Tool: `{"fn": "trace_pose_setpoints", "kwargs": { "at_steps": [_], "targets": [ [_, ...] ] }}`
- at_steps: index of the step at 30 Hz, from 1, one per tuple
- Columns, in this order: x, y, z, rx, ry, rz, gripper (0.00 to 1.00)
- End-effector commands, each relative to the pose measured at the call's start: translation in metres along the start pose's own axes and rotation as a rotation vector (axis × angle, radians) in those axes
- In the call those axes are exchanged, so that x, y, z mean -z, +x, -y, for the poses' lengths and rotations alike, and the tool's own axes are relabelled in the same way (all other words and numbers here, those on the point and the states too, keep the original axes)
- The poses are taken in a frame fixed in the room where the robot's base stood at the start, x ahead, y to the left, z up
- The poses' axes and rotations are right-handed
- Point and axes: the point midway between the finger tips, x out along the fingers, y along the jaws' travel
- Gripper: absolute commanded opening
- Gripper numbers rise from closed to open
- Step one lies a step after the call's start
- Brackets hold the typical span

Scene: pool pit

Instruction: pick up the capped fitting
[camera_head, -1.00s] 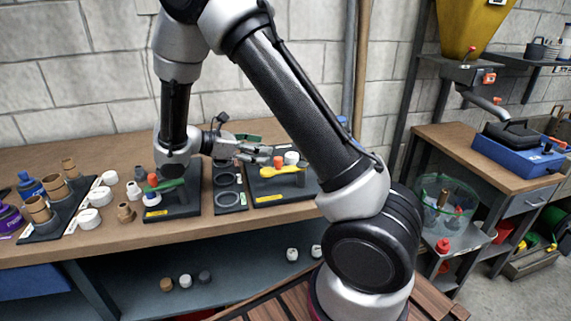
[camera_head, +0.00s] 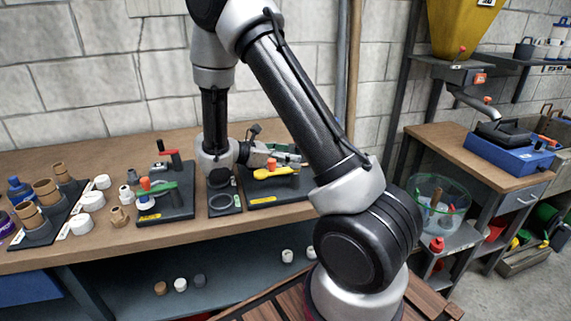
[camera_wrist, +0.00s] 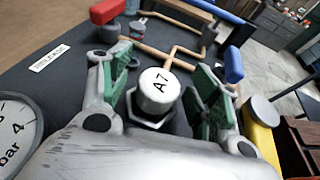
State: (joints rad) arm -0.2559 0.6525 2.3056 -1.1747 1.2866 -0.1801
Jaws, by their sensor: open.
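The capped fitting (camera_wrist: 158,92) has a round white cap marked "A7" above a metallic hex collar. In the wrist view it stands between the two green-padded fingers of my gripper (camera_wrist: 162,84), with a gap on the right; the left pad is close to it, and I cannot tell whether they touch. My gripper is open. In the head view my gripper (camera_head: 288,155) is over the right-hand black station, and the fitting cannot be made out there.
A yellow handle (camera_head: 275,172) is beside my gripper. In the wrist view, copper-coloured tubes (camera_wrist: 175,52), a red handle (camera_wrist: 106,10) and a blue handle (camera_wrist: 233,65) stand beyond the fitting. A pressure gauge (camera_wrist: 15,125) is at lower left. Another station (camera_head: 165,206) stands to the left.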

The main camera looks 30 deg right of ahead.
Motion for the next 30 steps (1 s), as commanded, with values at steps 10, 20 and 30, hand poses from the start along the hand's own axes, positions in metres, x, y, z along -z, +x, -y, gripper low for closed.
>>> {"fn": "trace_pose_setpoints", "kwargs": {
  "at_steps": [10,20,30],
  "targets": [
    [0.0,-0.001,0.0,0.0,0.0,0.0,0.24],
    [-0.001,-0.001,0.0,-0.001,0.001,0.0,0.11],
    [-0.053,-0.02,0.0,-0.002,0.005,-0.001,0.11]
  ]
}}
